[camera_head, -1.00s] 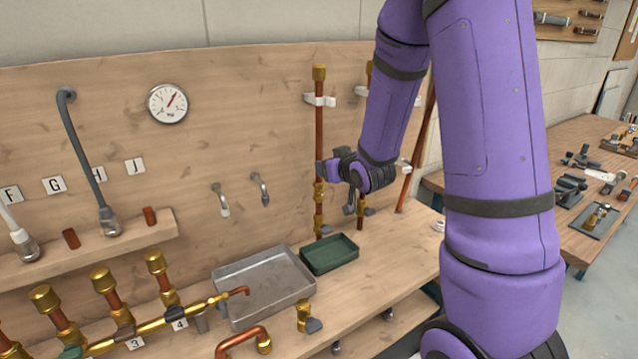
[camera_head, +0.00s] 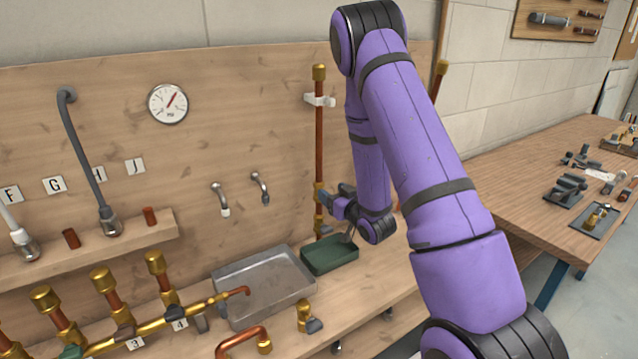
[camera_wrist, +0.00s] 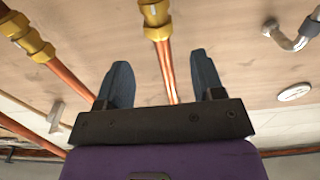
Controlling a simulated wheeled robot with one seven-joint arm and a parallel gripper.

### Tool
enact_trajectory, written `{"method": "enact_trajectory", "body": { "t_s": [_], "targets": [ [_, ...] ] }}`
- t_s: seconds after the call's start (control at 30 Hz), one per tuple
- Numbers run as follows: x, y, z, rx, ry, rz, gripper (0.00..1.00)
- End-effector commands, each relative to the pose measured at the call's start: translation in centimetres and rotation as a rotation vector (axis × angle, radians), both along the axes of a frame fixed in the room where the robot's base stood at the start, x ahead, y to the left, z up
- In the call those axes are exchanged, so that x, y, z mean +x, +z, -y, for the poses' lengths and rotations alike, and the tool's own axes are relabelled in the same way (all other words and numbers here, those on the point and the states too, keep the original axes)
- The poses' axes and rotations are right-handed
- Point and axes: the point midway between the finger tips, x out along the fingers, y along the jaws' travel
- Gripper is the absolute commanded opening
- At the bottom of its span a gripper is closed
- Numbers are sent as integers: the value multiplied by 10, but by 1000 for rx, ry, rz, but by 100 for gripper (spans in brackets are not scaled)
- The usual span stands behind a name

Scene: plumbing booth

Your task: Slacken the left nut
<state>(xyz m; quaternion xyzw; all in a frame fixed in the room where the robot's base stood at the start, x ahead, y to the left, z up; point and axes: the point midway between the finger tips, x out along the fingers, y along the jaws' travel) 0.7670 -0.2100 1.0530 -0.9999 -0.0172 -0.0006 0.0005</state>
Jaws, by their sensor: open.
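The left vertical copper pipe (camera_head: 319,140) carries a brass nut fitting (camera_head: 319,192) low down, beside the green tray. In the wrist view, the brass nut (camera_wrist: 157,20) shows at the top centre, beyond my fingertips. My gripper (camera_wrist: 162,70) is open and empty, with one dark finger to each side of the copper pipe in that picture.
A green tray (camera_head: 345,258) and a metal tray (camera_head: 228,270) lie on the bench below. Two taps (camera_head: 260,188) and a gauge (camera_head: 168,103) are on the board to the left. Brass manifold pipework (camera_head: 150,328) fills the front left.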

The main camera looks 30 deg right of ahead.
Motion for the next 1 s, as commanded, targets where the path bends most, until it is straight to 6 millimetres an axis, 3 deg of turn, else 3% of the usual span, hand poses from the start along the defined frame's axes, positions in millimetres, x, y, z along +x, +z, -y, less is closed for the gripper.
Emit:
{"method": "enact_trajectory", "body": {
  "t_s": [0.2, 0.4, 0.87, 1.0],
  "targets": [
    [41, 0, -2, -1, 1, 1, 62],
    [66, 0, -3, -1, 0, 0, 62],
    [78, 0, -3, 1, -1, -1, 62],
    [78, 0, -3, 1, -1, -1, 32]
  ]
}}
